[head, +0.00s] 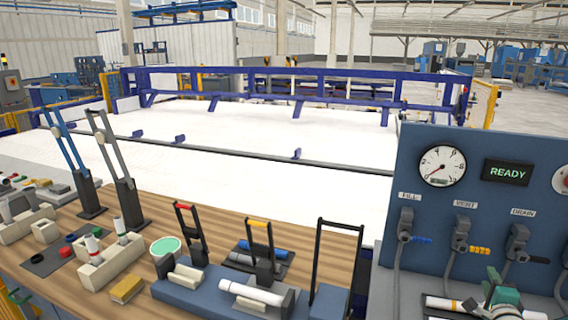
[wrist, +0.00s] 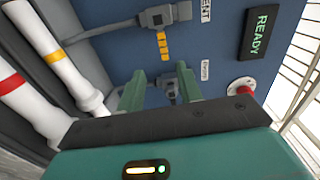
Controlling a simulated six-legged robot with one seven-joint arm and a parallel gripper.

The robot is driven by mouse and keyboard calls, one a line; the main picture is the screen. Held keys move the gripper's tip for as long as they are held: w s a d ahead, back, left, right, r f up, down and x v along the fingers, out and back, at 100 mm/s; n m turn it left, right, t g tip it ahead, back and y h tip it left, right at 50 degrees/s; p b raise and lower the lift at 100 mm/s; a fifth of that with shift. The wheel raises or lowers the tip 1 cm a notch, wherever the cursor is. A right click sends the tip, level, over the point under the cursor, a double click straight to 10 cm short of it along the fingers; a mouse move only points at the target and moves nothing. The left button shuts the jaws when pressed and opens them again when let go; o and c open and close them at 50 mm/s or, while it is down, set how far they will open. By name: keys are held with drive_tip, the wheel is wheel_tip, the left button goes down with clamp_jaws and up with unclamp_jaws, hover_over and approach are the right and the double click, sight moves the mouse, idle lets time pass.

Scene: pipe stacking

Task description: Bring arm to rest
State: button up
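My gripper (wrist: 160,85) shows in the wrist view with its two green fingers apart and nothing held between them. Beyond the fingertips is the blue panel with a grey valve (wrist: 171,88); I cannot tell whether they touch it. In the head view my green gripper (head: 503,290) is at the bottom right, low in front of the blue panel (head: 480,190). White pipes with a yellow band (wrist: 54,57) and a red band (wrist: 12,83) are at the left of the wrist view. Part of the arm is out of view.
A wooden bench (head: 60,255) at left holds racks, clamps and small parts. White pipes (head: 443,303) lie beside my gripper. A large white surface (head: 250,130) lies behind.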

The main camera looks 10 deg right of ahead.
drive_tip(key=w+a+r+n+g+y, duration=0.15)
drive_tip(key=a+n, duration=0.25)
drive_tip(key=a, duration=0.4)
drive_tip(key=w+a+r+n+g+y, duration=0.1)
drive_tip(key=a+r+n+g, duration=0.2)
drive_tip(key=a, duration=0.5)
drive_tip(key=w+a+r+n+g+y, duration=0.1)
drive_tip(key=a+r+n, duration=0.2)
drive_tip(key=a+n, duration=0.3)
drive_tip(key=s+a+r+n+g+y, duration=0.1)
drive_tip(key=s+a+n+g+y, duration=0.1)
drive_tip(key=s+a+n, duration=0.3)
drive_tip(key=s+a+r+n+g+y, duration=0.2)
drive_tip(key=s+a+n, duration=0.3)
drive_tip(key=s+a, duration=0.8)
drive_tip(key=a, duration=0.6)
drive_tip(key=shift+s+a+r+y, duration=0.2)
drive_tip(key=shift+s+r+y, duration=0.05)
drive_tip(key=shift+s+y, duration=0.1)
